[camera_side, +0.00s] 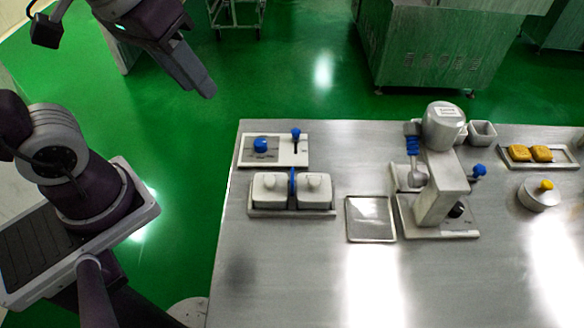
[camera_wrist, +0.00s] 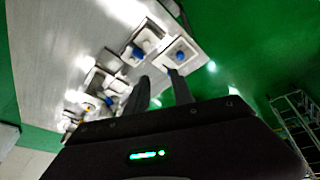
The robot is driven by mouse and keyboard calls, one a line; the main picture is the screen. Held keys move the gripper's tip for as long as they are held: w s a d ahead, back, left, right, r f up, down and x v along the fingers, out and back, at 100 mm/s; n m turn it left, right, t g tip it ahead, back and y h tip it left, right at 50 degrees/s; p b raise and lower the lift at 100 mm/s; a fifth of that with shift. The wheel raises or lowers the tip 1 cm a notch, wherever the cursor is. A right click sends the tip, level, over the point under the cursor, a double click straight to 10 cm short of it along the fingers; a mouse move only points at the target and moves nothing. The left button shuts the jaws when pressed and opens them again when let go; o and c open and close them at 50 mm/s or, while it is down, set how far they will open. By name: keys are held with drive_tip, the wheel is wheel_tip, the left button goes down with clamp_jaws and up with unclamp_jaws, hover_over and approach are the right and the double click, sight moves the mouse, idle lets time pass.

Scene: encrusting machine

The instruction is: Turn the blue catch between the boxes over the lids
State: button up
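Two pale boxes with knobbed lids, a left box (camera_side: 268,190) and a right box (camera_side: 315,191), stand side by side on a grey tray (camera_side: 291,213). The blue catch (camera_side: 292,181) stands upright as a thin piece in the gap between them. It does not appear to lie over either lid. My gripper (camera_side: 207,91) is high at the upper left in the side view, beyond the table edge and well away from the catch. In the wrist view my gripper (camera_wrist: 158,74) shows two fingers apart with nothing between them. The catch cannot be made out clearly there.
Behind the boxes is a white panel (camera_side: 283,161) with a blue knob (camera_side: 260,145) and a blue-topped lever (camera_side: 295,134). An empty flat tray (camera_side: 370,219) lies to the right, then the machine (camera_side: 436,188). The front of the steel table (camera_side: 285,275) is clear.

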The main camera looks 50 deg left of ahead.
drive_tip(key=w+d+f+n+g, duration=0.1)
drive_tip(key=w+d+f+n, duration=0.1)
drive_tip(key=w+f, duration=0.15)
drive_tip(key=n+g, duration=0.3)
drive_tip(key=n, duration=0.2)
hover_over(292, 174)
wheel_tip(292, 174, down, 12)
drive_tip(key=shift+r, duration=0.1)
wheel_tip(292, 174, down, 6)
drive_tip(key=shift+r, duration=0.1)
drive_tip(key=shift+f, duration=0.45)
clamp_jaws()
